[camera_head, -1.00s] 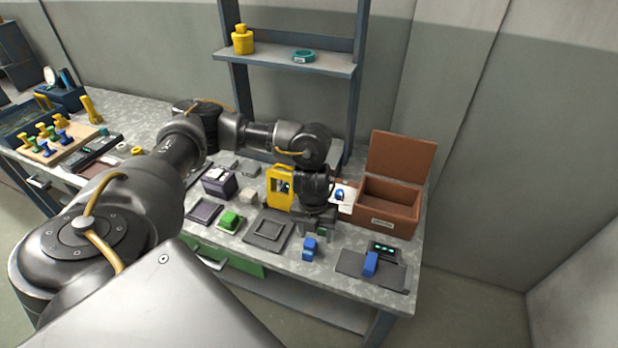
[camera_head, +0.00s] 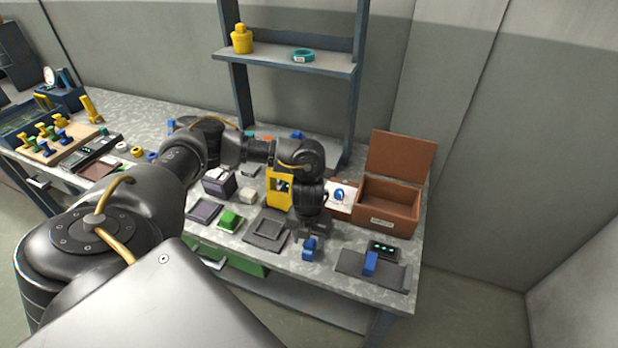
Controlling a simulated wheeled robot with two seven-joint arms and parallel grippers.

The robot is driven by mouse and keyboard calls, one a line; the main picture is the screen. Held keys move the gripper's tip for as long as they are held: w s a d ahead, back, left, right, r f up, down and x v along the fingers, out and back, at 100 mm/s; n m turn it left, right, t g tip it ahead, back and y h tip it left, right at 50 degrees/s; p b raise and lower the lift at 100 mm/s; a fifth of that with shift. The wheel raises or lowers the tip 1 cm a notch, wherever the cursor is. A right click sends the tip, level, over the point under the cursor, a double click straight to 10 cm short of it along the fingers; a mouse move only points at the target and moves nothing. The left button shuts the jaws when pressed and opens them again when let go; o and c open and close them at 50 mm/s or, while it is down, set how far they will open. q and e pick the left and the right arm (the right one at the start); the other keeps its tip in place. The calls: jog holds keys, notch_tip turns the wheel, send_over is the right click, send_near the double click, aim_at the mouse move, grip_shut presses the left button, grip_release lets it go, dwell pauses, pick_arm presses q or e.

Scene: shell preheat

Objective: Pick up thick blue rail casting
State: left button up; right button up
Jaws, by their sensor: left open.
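A small blue block-like casting (camera_head: 308,252) stands on the workbench near its front edge. My left gripper (camera_head: 312,234) is open, pointing down right at this casting and covering part of its top. I cannot tell whether the fingers touch it. A second blue piece (camera_head: 370,264) stands on a dark grey plate to the right. The view does not make clear which blue piece is the thicker one. My right gripper is not in view.
A brown open box (camera_head: 390,222) stands at the back right. A yellow frame (camera_head: 278,190) is close behind my gripper. A small display (camera_head: 383,249) sits behind the right plate.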

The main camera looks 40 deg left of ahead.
aim_at(309, 243)
pick_arm(q)
notch_tip(309, 243, down, 4)
jog(key=shift+w+f+p, duration=0.1)
jog(key=shift+f+p, duration=0.15)
jog(key=shift+p, duration=0.2)
jog(key=shift+c, duration=0.2)
grip_shut()
jog(key=shift+r, duration=0.1)
jog(key=shift+r, duration=0.5)
jog(key=s+d+r, duration=0.9)
jog(key=s+r, duration=0.1)
jog(key=r, duration=0.2)
jog(key=shift+s+d, duration=0.15)
jog(key=shift+d, duration=0.2)
